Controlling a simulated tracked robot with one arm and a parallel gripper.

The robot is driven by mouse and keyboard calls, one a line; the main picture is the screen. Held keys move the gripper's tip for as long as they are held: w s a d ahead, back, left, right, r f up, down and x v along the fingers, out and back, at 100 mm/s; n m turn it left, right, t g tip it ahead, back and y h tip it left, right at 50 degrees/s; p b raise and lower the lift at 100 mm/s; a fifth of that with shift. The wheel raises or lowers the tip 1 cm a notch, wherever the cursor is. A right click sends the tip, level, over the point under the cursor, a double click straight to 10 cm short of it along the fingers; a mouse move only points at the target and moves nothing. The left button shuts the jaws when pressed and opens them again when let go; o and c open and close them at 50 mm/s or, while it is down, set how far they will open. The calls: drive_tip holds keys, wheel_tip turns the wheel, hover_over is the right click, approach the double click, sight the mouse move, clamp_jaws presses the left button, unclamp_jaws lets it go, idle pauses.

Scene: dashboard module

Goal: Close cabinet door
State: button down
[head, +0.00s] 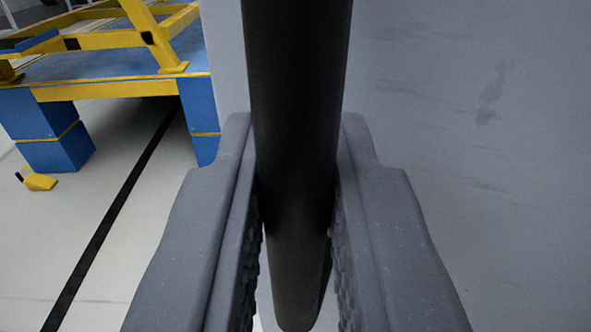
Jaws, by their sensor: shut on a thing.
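A black vertical bar handle (297,80) runs down the middle of the head view. It stands in front of a pale grey cabinet door (480,180), which fills the right side and has faint dark smudges. My gripper (297,215) has one ridged finger on each side of the handle and is shut on it near its lower end. The handle's top is out of frame. The door's hinge side and the rest of the cabinet are not in view, so I cannot tell how far the door stands open.
At the upper left stands a blue platform (110,66) with yellow rails (100,40) and blue legs (50,128). A small yellow object (40,182) lies on the light floor (60,240).

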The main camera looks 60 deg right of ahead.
drive_tip(key=c, duration=1.5)
unclamp_jaws()
drive_tip(key=p+v, duration=0.1)
drive_tip(key=v, duration=1.3)
drive_tip(key=shift+p, duration=0.3)
